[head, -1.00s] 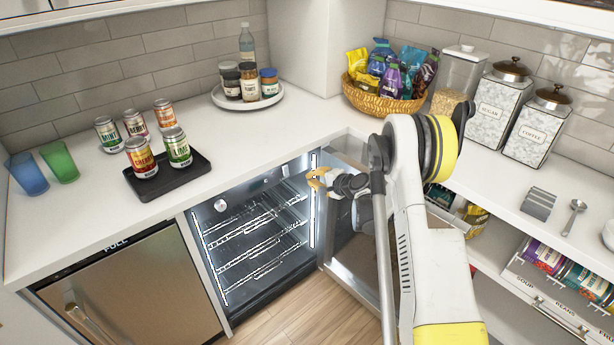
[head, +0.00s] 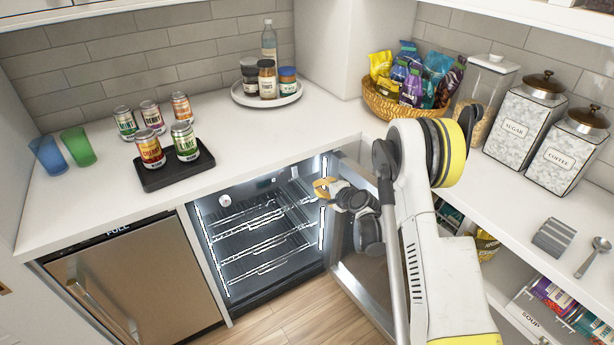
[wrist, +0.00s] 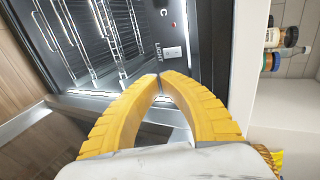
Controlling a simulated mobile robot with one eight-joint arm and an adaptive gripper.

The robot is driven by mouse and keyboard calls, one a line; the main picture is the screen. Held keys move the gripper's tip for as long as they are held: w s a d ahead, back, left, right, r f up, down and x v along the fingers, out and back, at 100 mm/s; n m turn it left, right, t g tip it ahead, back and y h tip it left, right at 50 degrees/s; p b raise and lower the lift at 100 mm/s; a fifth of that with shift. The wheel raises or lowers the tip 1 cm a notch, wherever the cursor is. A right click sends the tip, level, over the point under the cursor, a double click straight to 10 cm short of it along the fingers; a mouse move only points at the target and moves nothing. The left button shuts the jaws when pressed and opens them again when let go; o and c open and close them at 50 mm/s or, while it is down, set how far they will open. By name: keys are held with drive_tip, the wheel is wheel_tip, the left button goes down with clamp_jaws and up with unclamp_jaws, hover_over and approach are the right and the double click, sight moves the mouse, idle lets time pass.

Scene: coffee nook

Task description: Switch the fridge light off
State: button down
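The open fridge (head: 262,235) under the counter has glowing light strips along its inner sides, so its light is on. In the wrist view, a small pale switch (wrist: 172,52) labelled LIGHT sits on the fridge's inner panel. My gripper (head: 322,187) is at the upper right of the fridge opening. In the wrist view, its two yellow fingers (wrist: 162,76) meet at the tips with nothing between them. The tips appear just below the switch, and a gap to it seems to remain. The fridge door (head: 362,290) stands open on the right, partly behind my arm.
A round knob (head: 225,200) is at the fridge's upper left. The counter above carries a black tray (head: 152,184) with cans. Left of the fridge is a closed steel appliance (head: 140,285). Wire shelves (head: 262,243) fill the fridge. The wooden floor in front is clear.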

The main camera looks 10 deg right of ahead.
drive_tip(key=b, duration=0.6)
approach(296, 173)
drive_tip(key=shift+s+f+x, duration=0.1)
drive_tip(key=shift+f+x, duration=0.1)
drive_tip(key=shift+x, duration=1.15)
drive_tip(key=shift+s+f+x, duration=0.1)
drive_tip(key=shift+f+x, duration=0.1)
drive_tip(key=shift+x, duration=1.15)
drive_tip(key=shift+s+f+x, duration=0.1)
drive_tip(key=shift+f+x, duration=0.1)
drive_tip(key=shift+x, duration=1.1)
drive_tip(key=shift+w+d, duration=0.1)
drive_tip(key=shift+w+f, duration=0.3)
drive_tip(key=shift+w, duration=0.15)
drive_tip(key=shift+r+p, duration=0.15)
drive_tip(key=shift+p, duration=0.15)
drive_tip(key=shift+r, duration=0.7)
